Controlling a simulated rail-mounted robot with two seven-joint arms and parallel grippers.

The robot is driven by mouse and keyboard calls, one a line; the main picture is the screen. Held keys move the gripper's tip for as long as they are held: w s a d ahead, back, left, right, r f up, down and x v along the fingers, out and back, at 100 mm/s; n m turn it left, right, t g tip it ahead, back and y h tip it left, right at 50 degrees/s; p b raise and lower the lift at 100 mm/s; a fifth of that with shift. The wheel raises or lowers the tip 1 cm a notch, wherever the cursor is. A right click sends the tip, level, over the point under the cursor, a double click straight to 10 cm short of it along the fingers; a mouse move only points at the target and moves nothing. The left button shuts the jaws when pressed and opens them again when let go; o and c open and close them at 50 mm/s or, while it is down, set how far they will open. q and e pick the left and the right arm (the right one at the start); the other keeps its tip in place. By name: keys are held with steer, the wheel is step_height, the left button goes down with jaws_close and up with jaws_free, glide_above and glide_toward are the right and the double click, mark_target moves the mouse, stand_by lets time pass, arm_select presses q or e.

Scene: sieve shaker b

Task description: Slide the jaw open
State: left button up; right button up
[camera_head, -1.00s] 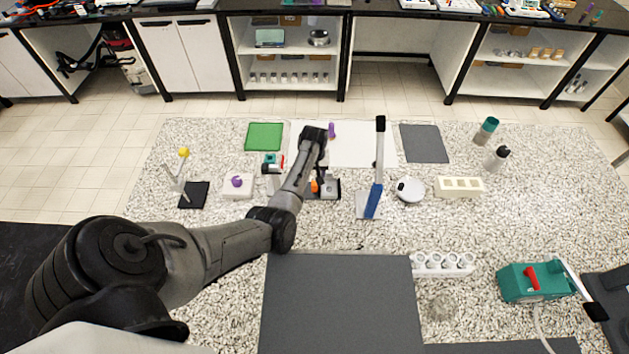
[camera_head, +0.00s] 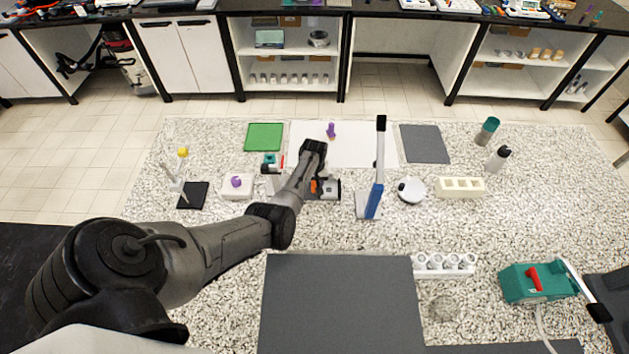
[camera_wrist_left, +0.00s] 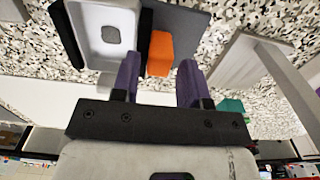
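The small device with the jaw (camera_head: 331,189) stands on the speckled table, partly behind my left arm. In the left wrist view it has a white body (camera_wrist_left: 112,35) with a grey pad on a dark base, and an orange block (camera_wrist_left: 160,53) beside the body. My left gripper (camera_wrist_left: 158,62) is open, with its two purple fingers pointing at the device. The orange block lies between the fingertip lines, with a visible gap on each side. Contact cannot be told. In the head view my left gripper (camera_head: 318,178) is mostly hidden at the device. My right gripper is not in view.
A blue-based lever tool (camera_head: 372,200) stands close right of the device. A teal-topped item (camera_head: 272,165) and a white block with a purple knob (camera_head: 237,185) are to the left. A large dark mat (camera_head: 340,305) lies in front. A white sheet (camera_head: 355,145) lies behind.

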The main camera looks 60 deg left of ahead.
arm_select(q)
jaws_close()
steer(key=shift+s+a+r+p, duration=0.15)
steer(key=shift+s+p, duration=0.1)
steer(key=shift+p, duration=0.05)
steer(key=shift+s+a+r+p, duration=0.1)
steer(key=shift+s+a+p, duration=0.45)
steer(key=shift+s+p, duration=0.3)
steer(key=shift+s+a, duration=0.15)
steer(key=shift+s, duration=0.1)
steer(key=shift+w+f, duration=0.1)
steer(key=shift+f, duration=0.1)
steer(key=shift+o, duration=1.1)
jaws_free()
steer(key=shift+s, duration=0.2)
